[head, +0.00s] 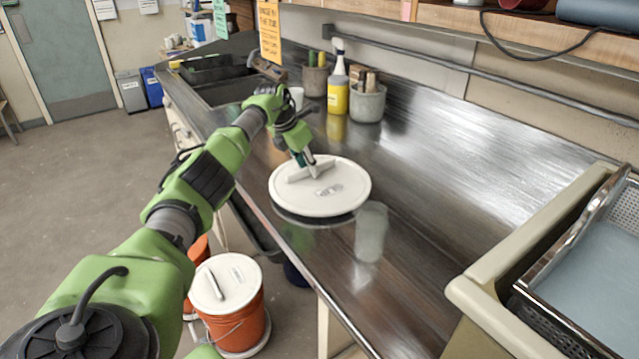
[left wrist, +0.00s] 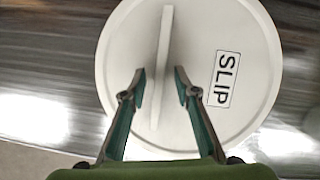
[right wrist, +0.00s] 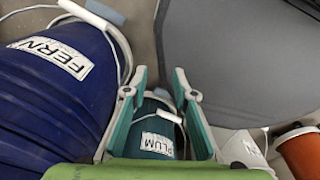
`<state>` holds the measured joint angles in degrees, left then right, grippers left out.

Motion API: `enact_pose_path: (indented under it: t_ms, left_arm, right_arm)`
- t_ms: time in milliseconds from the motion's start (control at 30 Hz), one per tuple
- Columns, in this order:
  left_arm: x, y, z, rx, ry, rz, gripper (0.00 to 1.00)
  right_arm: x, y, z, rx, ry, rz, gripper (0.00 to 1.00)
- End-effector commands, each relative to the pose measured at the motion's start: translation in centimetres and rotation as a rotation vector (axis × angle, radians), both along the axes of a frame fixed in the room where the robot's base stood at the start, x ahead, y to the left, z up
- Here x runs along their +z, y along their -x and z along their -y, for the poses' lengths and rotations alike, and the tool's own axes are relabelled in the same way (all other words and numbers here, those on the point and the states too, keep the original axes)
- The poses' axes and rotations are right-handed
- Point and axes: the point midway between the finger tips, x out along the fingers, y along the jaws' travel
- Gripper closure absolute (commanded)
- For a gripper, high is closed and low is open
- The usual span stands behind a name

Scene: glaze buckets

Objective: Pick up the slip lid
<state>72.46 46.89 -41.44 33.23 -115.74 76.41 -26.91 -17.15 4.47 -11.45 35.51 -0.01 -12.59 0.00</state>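The slip lid (head: 338,198), a round white disc with a raised bar handle and a label reading SLIP, is on the steel counter in the head view. It fills much of the left wrist view (left wrist: 235,40). My left gripper (head: 304,161) is over the lid from the far side. In the left wrist view its fingers (left wrist: 161,84) are apart, one on each side of the bar handle (left wrist: 163,50), with visible gaps. My right gripper (right wrist: 158,80) is open and empty, low down by the buckets, and not visible in the head view.
The steel counter (head: 425,190) has a spray bottle (head: 338,82) and tool crocks (head: 367,103) at its back. Below are an orange bucket (head: 235,322), a blue FERN bucket (right wrist: 45,100) and a teal PLUM bucket (right wrist: 150,130).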

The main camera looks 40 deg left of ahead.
Motion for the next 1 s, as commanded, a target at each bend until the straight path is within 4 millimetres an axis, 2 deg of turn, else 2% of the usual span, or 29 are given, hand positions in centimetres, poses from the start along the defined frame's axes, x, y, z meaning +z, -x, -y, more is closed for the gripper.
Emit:
enact_pose_path:
  t_ms: [33,67,100,600,767,833,1000]
  left_arm:
    - [0.0,0.0,0.0,0.000,0.000,0.000,0.89]
    - [0.0,0.0,0.0,0.000,0.000,0.000,0.96]
    - [0.0,0.0,0.0,0.000,0.000,0.000,1.00]
    - [0.4,-0.1,0.0,0.000,0.000,0.003,1.00]
    - [1.9,-0.1,0.0,-0.001,-0.001,0.005,1.00]
    - [3.1,-0.2,0.0,0.000,-0.002,0.007,1.00]
    - [4.7,1.2,0.6,-0.003,-0.003,0.004,1.00]
  right_arm:
    - [0.0,0.0,0.0,0.000,0.001,0.000,0.75]
    - [0.0,0.0,0.1,0.000,0.001,0.000,0.75]
    - [0.0,0.0,0.1,0.000,0.001,0.000,0.75]
    - [-0.1,-0.1,0.3,0.001,0.003,0.001,0.75]
    - [-0.8,0.0,0.3,0.001,0.003,0.001,0.75]
    - [-1.2,0.0,0.3,0.001,0.003,0.001,0.75]
    - [-1.5,0.0,0.3,0.001,0.003,0.001,0.75]
